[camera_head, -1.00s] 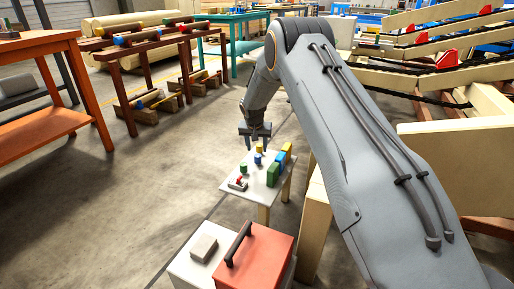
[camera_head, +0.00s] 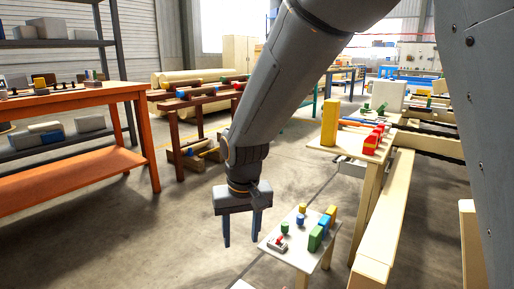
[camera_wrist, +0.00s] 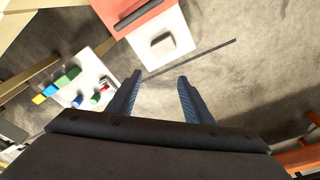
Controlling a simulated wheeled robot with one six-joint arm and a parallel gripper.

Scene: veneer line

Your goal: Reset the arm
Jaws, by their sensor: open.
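My gripper (camera_head: 241,238) hangs from my arm with its two blue fingers pointing down. The fingers are apart and nothing is between them. In the head view it is just left of a small white table (camera_head: 290,255). The wrist view also shows the open fingers (camera_wrist: 158,85), with bare concrete floor beyond them. My arm reaches down from the top of the head view.
The small table holds green (camera_head: 315,238), blue and yellow blocks and a red-handled item (camera_head: 279,243). An orange bench (camera_head: 80,92) stands left. Floor between is clear.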

